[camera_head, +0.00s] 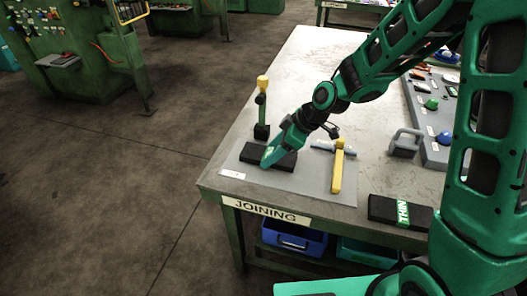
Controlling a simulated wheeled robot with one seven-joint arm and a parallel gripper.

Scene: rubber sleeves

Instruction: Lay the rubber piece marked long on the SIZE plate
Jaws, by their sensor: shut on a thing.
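A black rubber piece (285,161) lies low over the left part of a grey plate (300,188). A second black piece (381,208) with a green band reading THIN lies at the table's front edge, right of the plate.
A yellow-handled tool (337,172) stands on the plate's right part. A green post with a yellow top (262,86) stands behind the held piece. A grey block with a handle (404,146) and a knobbed panel (436,151) are at right. The table's (310,65) far part is clear.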

